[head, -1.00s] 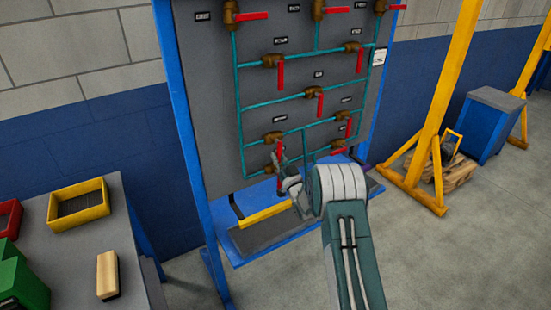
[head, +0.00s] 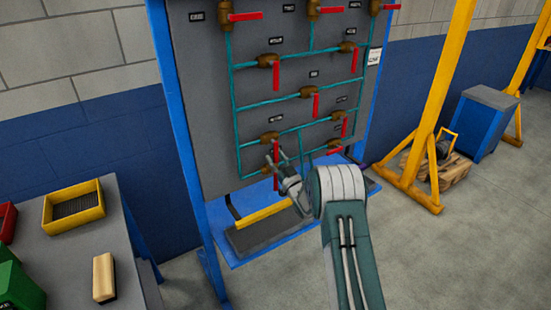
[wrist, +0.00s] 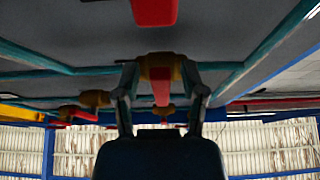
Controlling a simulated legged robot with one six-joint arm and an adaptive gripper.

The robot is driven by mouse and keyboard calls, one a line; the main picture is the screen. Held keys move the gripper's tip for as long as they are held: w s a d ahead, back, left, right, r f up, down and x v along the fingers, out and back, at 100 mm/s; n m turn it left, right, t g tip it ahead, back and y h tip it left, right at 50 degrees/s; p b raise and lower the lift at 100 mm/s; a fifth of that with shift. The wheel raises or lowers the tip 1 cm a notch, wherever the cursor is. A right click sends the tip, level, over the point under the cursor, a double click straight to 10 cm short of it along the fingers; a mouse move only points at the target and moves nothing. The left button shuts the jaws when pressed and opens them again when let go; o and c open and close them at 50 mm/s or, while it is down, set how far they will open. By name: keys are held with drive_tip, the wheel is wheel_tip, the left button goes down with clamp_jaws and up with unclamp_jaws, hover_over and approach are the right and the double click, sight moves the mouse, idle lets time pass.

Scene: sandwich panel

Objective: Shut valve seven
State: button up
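The grey panel (head: 208,130) carries teal pipes and several brass valves with red handles. Their small labels are too small to read, so I cannot tell which is valve seven. My gripper (head: 277,160) is open at the lower left of the panel, by the lower-left valve (head: 269,136), whose red handle (head: 276,150) hangs down. In the wrist view, the gripper's fingers (wrist: 162,98) stand on either side of a brass valve (wrist: 160,64) with a red handle (wrist: 160,90). I cannot tell whether they touch it. The bottom-left valve (head: 267,170) is partly hidden behind the gripper.
The blue frame (head: 172,110) has a low shelf with a yellow bar (head: 262,216). A grey table (head: 70,245) with a yellow bin (head: 74,207) stands at left. A yellow post (head: 440,90) and a blue cabinet (head: 478,125) stand at right. The floor between is clear.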

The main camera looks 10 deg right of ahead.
drive_tip(key=shift+r, duration=0.15)
drive_tip(key=v, duration=1.2)
wheel_tip(320, 180, up, 12)
drive_tip(key=w+a+g+h, duration=0.1)
drive_tip(key=g+h, duration=0.2)
drive_tip(key=h, duration=0.1)
drive_tip(key=s+a+r+m+g+h, duration=0.1)
drive_tip(key=s+r+m+g+h, duration=0.2)
drive_tip(key=s+r, duration=0.45)
drive_tip(key=s+a+g, duration=0.3)
drive_tip(key=s+g, duration=0.2)
drive_tip(key=s, duration=1.1)
drive_tip(key=s+a+g, duration=0.3)
drive_tip(key=s+g, duration=0.1)
drive_tip(key=s, duration=1.2)
drive_tip(key=shift+s+a+m+g, duration=0.15)
drive_tip(key=shift+s+m+g, duration=0.1)
drive_tip(key=shift+m+g, duration=0.15)
